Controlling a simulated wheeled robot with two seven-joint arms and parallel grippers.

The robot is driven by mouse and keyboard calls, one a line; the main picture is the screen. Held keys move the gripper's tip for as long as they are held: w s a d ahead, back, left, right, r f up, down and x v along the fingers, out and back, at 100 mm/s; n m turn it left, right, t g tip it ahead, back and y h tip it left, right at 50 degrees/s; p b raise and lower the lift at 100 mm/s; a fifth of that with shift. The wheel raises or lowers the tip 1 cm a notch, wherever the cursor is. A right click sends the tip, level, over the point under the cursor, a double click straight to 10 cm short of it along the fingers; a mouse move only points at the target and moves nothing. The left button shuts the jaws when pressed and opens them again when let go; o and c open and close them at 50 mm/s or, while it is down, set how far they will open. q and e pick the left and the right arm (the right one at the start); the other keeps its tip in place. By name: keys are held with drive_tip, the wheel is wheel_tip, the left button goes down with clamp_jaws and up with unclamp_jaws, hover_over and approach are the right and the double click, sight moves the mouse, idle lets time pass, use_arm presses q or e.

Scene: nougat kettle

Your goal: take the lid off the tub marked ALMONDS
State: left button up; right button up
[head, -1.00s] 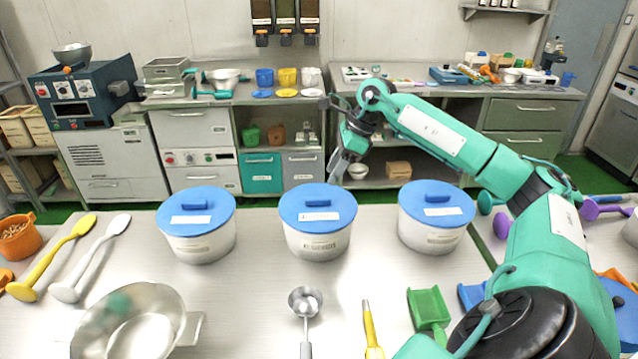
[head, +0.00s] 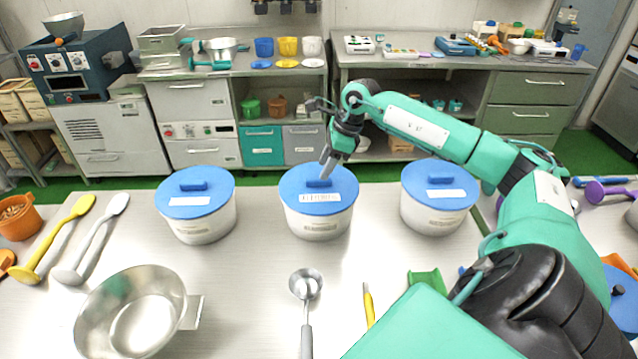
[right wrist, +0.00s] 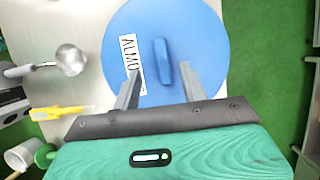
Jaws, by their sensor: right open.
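Three white tubs with blue lids stand in a row on the table. The middle tub (head: 320,222) has its blue lid (head: 343,182) on. In the right wrist view, that lid (right wrist: 207,45) carries a white label (right wrist: 131,62) reading "ALMO", the rest hidden by a finger. Its raised blue handle (right wrist: 162,62) appears between the two fingertips. My right gripper (head: 327,163) is open just above this handle, pointing down; I cannot tell whether it touches. It also shows in the right wrist view (right wrist: 159,78). My left gripper is not in view.
Similar lidded tubs stand to the left (head: 200,222) and right (head: 437,217). In front are a steel pan (head: 135,310), a steel ladle (head: 306,285) and a yellow-handled tool (head: 368,305). Two long spoons lie at the left. Table between tubs and pan is clear.

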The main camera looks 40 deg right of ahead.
sight(314, 178)
drive_tip(key=p+x, duration=0.1)
drive_tip(key=x, duration=0.1)
drive_tip(key=p+x, duration=0.1)
drive_tip(key=x, duration=0.1)
drive_tip(key=shift+w+a, duration=0.1)
drive_tip(key=shift+w, duration=0.25)
drive_tip(key=shift+f, duration=0.25)
clamp_jaws()
drive_tip(key=shift+r, duration=0.1)
drive_tip(key=shift+w+r, duration=0.1)
drive_tip(key=shift+r, duration=0.35)
wheel_tip(314, 178, up, 22)
drive_tip(key=shift+b, duration=0.3)
